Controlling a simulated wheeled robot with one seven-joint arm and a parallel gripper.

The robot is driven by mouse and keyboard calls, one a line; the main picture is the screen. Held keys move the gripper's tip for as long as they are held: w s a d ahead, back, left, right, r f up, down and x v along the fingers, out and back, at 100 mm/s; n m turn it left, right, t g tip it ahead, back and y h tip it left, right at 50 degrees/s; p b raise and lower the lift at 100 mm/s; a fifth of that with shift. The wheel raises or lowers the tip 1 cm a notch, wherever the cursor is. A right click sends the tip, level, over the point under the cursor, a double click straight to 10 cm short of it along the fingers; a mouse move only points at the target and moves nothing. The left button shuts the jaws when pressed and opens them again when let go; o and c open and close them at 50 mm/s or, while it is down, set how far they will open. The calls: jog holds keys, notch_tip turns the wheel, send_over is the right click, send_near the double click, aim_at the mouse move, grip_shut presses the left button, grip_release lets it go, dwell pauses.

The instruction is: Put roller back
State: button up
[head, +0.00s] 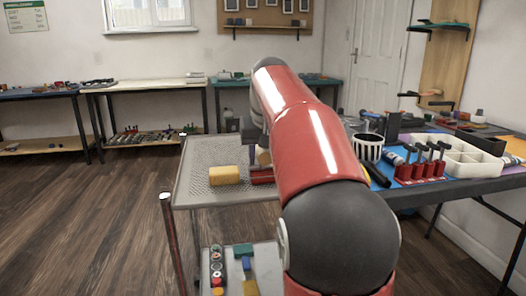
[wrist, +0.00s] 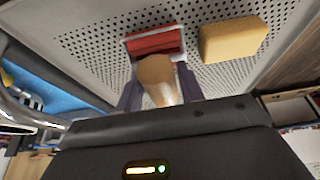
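The roller has a red cylinder (head: 262,175) in a pale frame and a light wooden handle; in the wrist view, its red cylinder (wrist: 155,43) is ahead of my gripper. The handle (wrist: 157,80) points back between my fingers. My gripper (wrist: 158,88) has one finger on each side of the handle, with little or no gap, and looks shut on it. The roller is at the perforated metal tray top (head: 205,160); I cannot tell whether it touches the surface. In the head view, my red arm hides much of the gripper and part of the roller.
A yellow sponge block (head: 225,175) lies on the tray top beside the roller, also in the wrist view (wrist: 232,40). At right, a workbench holds a striped cup (head: 367,148), a white divided bin (head: 460,159) and red-based tools (head: 420,170). A lower shelf holds small parts.

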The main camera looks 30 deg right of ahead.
jog(key=shift+o, duration=1.1)
jog(key=shift+w, duration=0.1)
jog(key=shift+o, duration=0.2)
jog(key=shift+r, duration=0.1)
jog(key=shift+r, duration=0.15)
jog(key=p+v, duration=0.4)
jog(key=v, duration=0.9)
